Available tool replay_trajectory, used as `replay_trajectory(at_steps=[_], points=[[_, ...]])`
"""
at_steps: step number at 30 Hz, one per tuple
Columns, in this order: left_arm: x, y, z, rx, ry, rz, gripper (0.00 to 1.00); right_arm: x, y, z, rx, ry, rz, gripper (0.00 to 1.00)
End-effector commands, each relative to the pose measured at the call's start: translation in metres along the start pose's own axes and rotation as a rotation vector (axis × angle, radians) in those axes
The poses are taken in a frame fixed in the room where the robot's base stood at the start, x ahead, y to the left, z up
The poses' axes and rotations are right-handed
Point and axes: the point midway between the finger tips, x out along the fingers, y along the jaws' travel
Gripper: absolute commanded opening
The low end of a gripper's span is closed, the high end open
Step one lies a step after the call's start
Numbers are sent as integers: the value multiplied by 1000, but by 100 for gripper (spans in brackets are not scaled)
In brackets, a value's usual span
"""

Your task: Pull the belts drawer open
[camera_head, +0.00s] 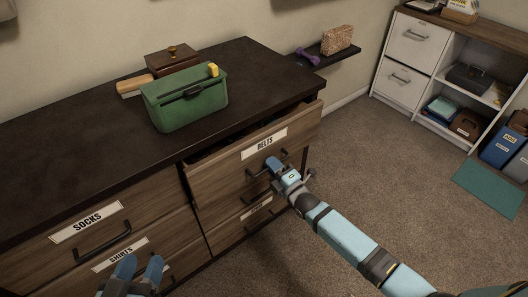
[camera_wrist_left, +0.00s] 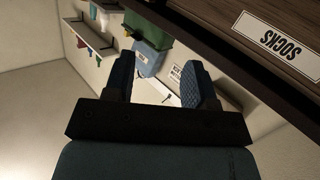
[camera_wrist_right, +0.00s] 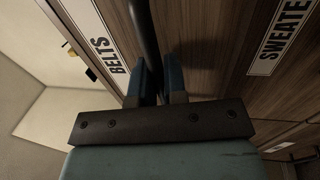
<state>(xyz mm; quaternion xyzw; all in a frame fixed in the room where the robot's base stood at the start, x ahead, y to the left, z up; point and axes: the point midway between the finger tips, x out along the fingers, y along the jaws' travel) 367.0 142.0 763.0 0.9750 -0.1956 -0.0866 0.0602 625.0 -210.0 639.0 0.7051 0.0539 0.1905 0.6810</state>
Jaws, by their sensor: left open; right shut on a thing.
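The belts drawer (camera_head: 238,165) is the top right drawer of the wooden dresser, with a white BELTS label (camera_head: 264,143). It stands partly open, its front pulled out from the dresser and a dark gap showing behind it. My right gripper (camera_head: 279,170) is shut on the dark bar handle of the belts drawer. In the right wrist view the handle (camera_wrist_right: 146,40) runs between the fingers, beside the label. My left gripper (camera_head: 138,272) is open and empty in front of the left drawers, low in the head view. The drawer's contents are hidden.
A green bin (camera_head: 185,100) and a brown box (camera_head: 171,61) stand on the dresser top. The socks drawer (camera_head: 95,232) at left is closed. A white shelf unit (camera_head: 440,70) stands at the back right. Carpet (camera_head: 390,180) in front of the dresser's right end is clear.

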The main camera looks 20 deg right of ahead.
Motion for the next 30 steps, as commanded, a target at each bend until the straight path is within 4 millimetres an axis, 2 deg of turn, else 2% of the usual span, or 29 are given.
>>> replay_trajectory(at_steps=[1,6,7,12,18,24,30], points=[[-5,-5,5,6,-68,-23,51,-14,9,0,2,-1,-6,0],[-26,-25,50,26,-303,-94,51,-60,18,-1,1,-1,-7,0],[-28,-27,52,30,-320,-99,51,-69,19,0,2,-2,-7,0],[-28,-28,47,44,-335,-108,51,-114,27,0,1,-1,-6,0],[-30,-30,47,54,-358,-118,51,-159,35,0,1,-1,-4,0],[-31,-32,48,60,-374,-124,51,-189,39,0,0,-1,-3,0],[-32,-33,47,65,-377,-128,51,-204,41,0,0,-1,-1,0]])
